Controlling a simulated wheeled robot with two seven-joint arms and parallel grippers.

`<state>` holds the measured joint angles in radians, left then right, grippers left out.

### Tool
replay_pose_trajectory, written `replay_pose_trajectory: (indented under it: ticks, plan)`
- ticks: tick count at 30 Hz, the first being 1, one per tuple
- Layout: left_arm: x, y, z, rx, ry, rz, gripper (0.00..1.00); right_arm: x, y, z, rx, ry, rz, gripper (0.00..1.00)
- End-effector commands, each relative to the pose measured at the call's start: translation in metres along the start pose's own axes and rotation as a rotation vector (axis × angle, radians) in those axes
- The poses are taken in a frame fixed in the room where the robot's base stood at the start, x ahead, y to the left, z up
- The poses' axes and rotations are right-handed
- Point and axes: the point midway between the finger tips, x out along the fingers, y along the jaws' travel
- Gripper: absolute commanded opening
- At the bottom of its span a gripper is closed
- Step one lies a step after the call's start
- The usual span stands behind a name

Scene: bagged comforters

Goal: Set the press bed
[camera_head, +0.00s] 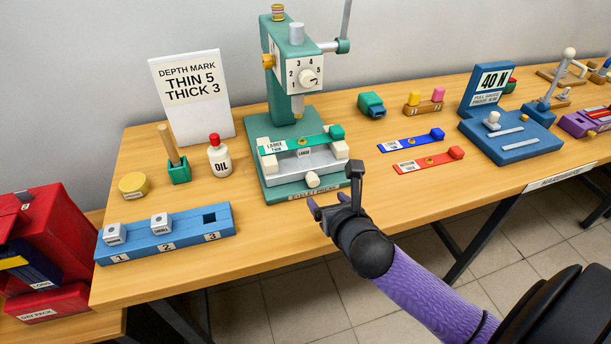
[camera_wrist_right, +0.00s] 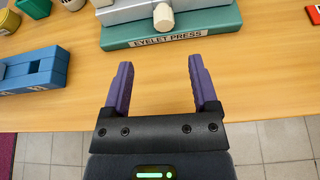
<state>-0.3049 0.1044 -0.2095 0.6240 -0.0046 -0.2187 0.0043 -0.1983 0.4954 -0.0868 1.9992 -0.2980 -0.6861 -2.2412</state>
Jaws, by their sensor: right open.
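The green eyelet press (camera_head: 292,118) stands on the table, its dial (camera_head: 311,77) numbered and facing front. Its grey bed (camera_head: 322,160) holds a block labelled LARGE (camera_head: 304,154) and has a pale knob (camera_head: 312,180) in front. A green strip marked LARGE THIN (camera_head: 290,143) lies across the bed. In the right wrist view, the knob (camera_wrist_right: 163,17) and press base (camera_wrist_right: 172,30) show ahead. My right gripper (camera_head: 336,191) is open and empty, just in front of the base, apart from the knob. My left gripper is not in view.
A blue rack (camera_head: 170,246) has blocks in slots 1 and 2; slot 3 is empty. A sign (camera_head: 192,98) reads THIN 5, THICK 3. An oil bottle (camera_head: 219,157) stands left of the press. Blue (camera_head: 410,141) and red (camera_head: 428,161) strips lie right.

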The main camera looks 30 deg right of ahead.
Motion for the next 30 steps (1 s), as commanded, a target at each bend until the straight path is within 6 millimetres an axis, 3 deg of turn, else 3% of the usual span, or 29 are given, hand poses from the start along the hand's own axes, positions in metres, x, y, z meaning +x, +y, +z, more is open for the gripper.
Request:
replay_pose_trajectory:
  ticks: [4, 9, 13, 18, 26, 30]
  plan:
    - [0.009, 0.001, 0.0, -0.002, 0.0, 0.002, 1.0, 0.018, -0.003, 0.0, -0.07, -0.007, -0.021, 0.76]
    - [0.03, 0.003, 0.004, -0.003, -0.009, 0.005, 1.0, 0.062, -0.004, -0.003, -0.065, -0.005, -0.02, 0.76]
    - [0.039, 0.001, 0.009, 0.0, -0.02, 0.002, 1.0, 0.085, -0.004, -0.002, -0.065, -0.005, -0.019, 0.76]
    - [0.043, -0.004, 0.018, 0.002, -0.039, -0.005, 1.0, 0.098, -0.004, 0.001, -0.065, -0.004, -0.017, 0.76]
    - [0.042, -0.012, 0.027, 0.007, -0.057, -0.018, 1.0, 0.099, -0.004, 0.002, -0.063, -0.005, -0.016, 0.76]
    - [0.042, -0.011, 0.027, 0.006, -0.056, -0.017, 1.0, 0.099, -0.004, 0.002, -0.063, -0.005, -0.016, 0.49]
